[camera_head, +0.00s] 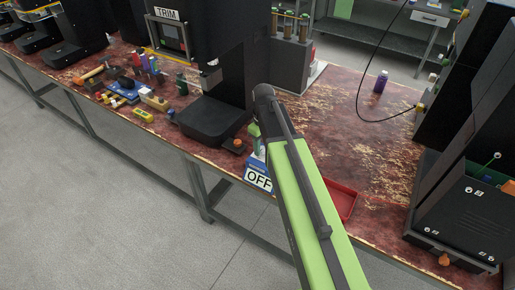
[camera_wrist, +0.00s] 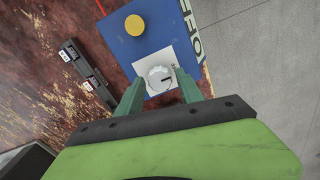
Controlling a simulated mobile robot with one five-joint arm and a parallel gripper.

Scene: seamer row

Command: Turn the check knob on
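The check knob (camera_wrist: 160,79) is a round pale grey knob with a dark mark, on a white square plate (camera_wrist: 177,65) of a blue panel (camera_wrist: 157,43). My gripper (camera_wrist: 159,80) is open, its two green fingers apart, with the knob between and just beyond their tips. I cannot tell whether the fingers touch it. In the head view my gripper (camera_head: 255,132) is above the blue box, whose front bears a white "OFF" label (camera_head: 258,179). The knob is hidden there behind my arm. The label also shows in the wrist view (camera_wrist: 190,28).
A yellow button (camera_wrist: 134,25) sits on the same panel. A black bar with small labels (camera_wrist: 89,74) lies beside it. A red tray (camera_head: 341,199) is right of my arm; a black machine base (camera_head: 208,119) is left. A purple bottle (camera_head: 381,82) stands near a hanging cable.

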